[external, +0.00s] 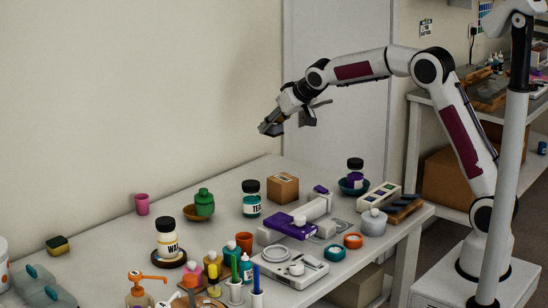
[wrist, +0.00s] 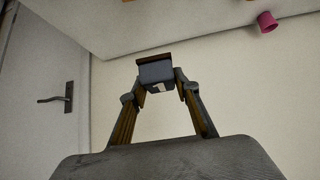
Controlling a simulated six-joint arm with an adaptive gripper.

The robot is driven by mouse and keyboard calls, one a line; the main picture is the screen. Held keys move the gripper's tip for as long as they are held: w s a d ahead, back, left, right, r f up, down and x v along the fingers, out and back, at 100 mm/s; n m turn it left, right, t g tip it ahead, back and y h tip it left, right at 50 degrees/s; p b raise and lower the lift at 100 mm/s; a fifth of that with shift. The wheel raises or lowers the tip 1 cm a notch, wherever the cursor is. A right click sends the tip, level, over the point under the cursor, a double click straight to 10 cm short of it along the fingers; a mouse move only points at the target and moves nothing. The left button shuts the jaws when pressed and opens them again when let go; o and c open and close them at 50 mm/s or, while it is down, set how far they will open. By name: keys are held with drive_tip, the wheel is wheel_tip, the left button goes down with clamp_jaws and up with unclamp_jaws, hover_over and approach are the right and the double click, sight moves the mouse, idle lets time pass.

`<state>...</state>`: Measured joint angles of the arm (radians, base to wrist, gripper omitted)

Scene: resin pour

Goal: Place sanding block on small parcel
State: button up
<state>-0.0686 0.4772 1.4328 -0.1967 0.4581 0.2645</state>
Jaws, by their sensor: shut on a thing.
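My gripper (external: 286,117) is raised well above the back of the table, and its fingers also show in the wrist view (wrist: 157,84). It is shut on a dark grey block with a brown edge and a small pale mark, which I take as the sanding block (wrist: 156,72). The block also shows as a dark shape at the fingertips in the external view (external: 271,129). The small parcel (external: 283,189), a brown cardboard box with a pale label on top, stands on the table below the gripper, clear of the block. The parcel is not visible in the wrist view.
A teal jar (external: 251,199) stands just left of the parcel. A dark jar in a bowl (external: 354,184) stands to the right. A pink cup (external: 142,204) stands at the back left.

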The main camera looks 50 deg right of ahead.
hover_over(283, 178)
wheel_tip(283, 178, down, 3)
drive_tip(key=shift+n, duration=0.3)
idle(0.3)
drive_tip(key=shift+f, duration=3.05)
drive_tip(key=shift+f, duration=0.15)
drive_tip(key=shift+f, duration=1.7)
drive_tip(key=shift+f, duration=0.2)
